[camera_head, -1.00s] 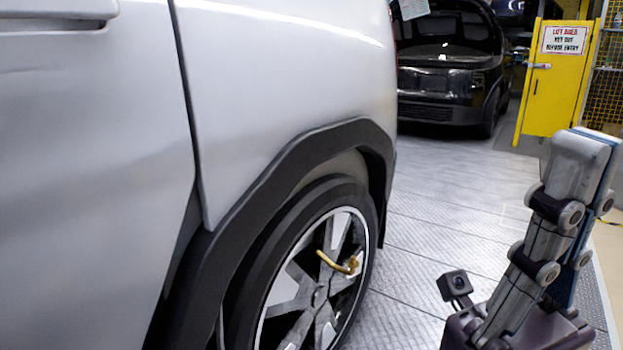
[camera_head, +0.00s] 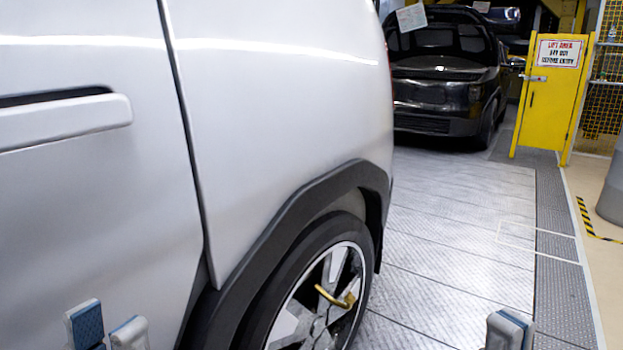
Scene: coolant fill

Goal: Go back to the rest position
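My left gripper (camera_head: 107,334) shows at the bottom left in the head view, in front of the silver car's side. Only its two fingertips with blue pads are in view. They stand apart with a gap and nothing between them. My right gripper (camera_head: 509,330) shows at the bottom edge, right of centre, over the metal floor. Only a grey and blue fingertip part is in view, so its opening is hidden. The rest of both arms is out of view.
A silver car (camera_head: 290,110) fills the left side. A gold bent piece (camera_head: 337,298) shows at its wheel (camera_head: 318,300). A black car (camera_head: 445,75) stands behind. A yellow gate (camera_head: 550,100) with a sign is at the back right. The metal floor (camera_head: 450,225) between is clear.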

